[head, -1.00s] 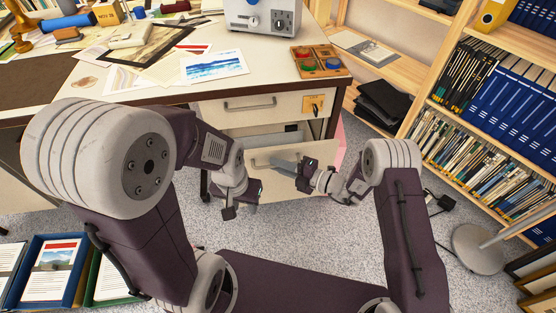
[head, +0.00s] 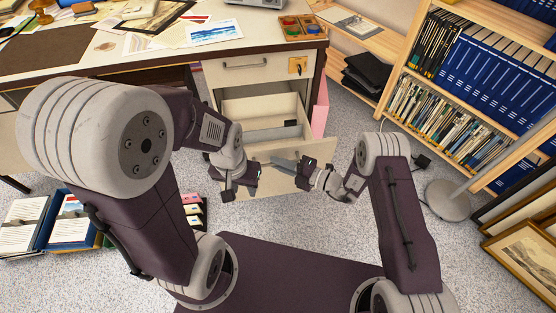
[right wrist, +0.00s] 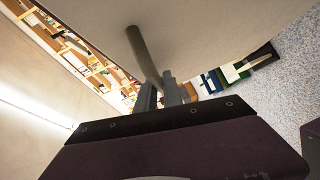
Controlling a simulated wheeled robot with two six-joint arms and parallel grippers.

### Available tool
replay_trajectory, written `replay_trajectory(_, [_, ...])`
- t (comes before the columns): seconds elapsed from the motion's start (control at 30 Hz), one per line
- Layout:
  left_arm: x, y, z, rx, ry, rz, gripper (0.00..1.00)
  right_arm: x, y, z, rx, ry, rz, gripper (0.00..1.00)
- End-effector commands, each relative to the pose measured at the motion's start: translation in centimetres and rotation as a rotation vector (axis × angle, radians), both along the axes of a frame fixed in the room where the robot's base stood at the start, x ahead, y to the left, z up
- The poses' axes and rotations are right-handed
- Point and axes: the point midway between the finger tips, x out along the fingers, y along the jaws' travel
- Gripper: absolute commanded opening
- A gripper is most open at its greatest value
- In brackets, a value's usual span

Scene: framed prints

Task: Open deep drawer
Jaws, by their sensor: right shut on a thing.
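The deep drawer (head: 262,106) in the desk's right pedestal stands pulled out, with its inside showing from above. Its pale front panel (head: 270,184) faces me, and this panel fills the upper part of the right wrist view (right wrist: 215,35). My right gripper (head: 292,165) is at this panel. In the right wrist view its two fingers (right wrist: 160,95) are shut on the bar handle (right wrist: 138,45). My left gripper (head: 243,182) hangs just left of it in front of the panel, apart from the handle. Its fingertips are too small to read.
A shallower closed drawer (head: 252,67) with a handle and a key plate is above. A pink panel (head: 320,110) stands right of the pedestal. A bookcase (head: 455,90) and a lamp base (head: 447,200) are at the right. Open binders (head: 72,228) lie on the floor at left.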

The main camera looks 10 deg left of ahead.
Motion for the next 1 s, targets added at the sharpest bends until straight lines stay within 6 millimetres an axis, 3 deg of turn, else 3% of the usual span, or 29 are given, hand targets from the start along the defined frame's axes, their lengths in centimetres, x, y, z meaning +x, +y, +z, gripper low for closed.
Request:
replay_trajectory(0.33, [0.0,0.0,0.0,0.0,0.0,0.0,0.36,0.0,0.0,0.0,0.0,0.001,-0.001,0.0])
replay_trajectory(0.4, [0.0,0.0,0.0,0.0,0.0,0.0,0.36,0.0,0.0,0.0,0.0,0.0,-0.001,0.25])
replay_trajectory(0.43, [0.0,0.0,0.0,0.0,0.0,0.0,0.36,0.0,0.0,0.0,0.0,0.0,-0.001,0.33])
replay_trajectory(0.77, [0.0,0.0,0.2,0.0,0.0,0.0,0.36,0.0,-0.3,0.1,0.0,0.001,-0.001,0.33])
replay_trajectory(1.0, [0.0,0.0,2.3,0.0,0.0,0.0,0.36,-1.2,-4.8,1.1,0.001,0.003,-0.007,0.33])
